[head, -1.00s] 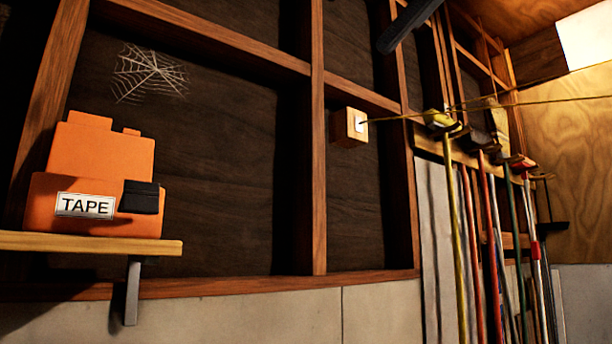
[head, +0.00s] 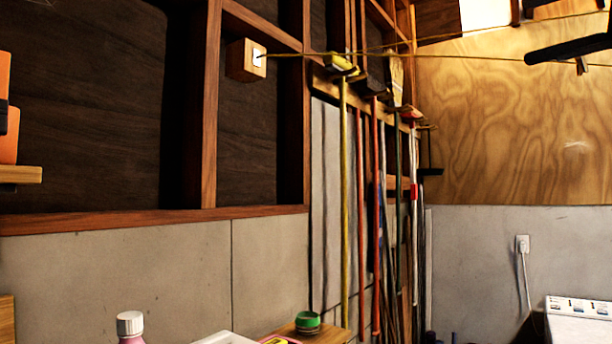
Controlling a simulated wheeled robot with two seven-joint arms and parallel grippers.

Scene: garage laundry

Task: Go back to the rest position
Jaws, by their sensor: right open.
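A dark, rounded bar that I take for part of my right gripper (head: 545,45) reaches in from the right edge, high in the head view. It appears in front of the plywood wall, near thin lines strung across the room. The gripper is open, and I see nothing held in it. The rest of it is cut off by the frame. My left gripper is not in view.
A wooden block (head: 240,61) is on the stud wall, with a line running right from it. Long-handled tools hang from a rack (head: 325,84). Below are a white-capped bottle (head: 130,324), a green-lidded jar (head: 307,321) and a white appliance (head: 580,308). An orange object (head: 9,135) stands on a shelf (head: 20,175).

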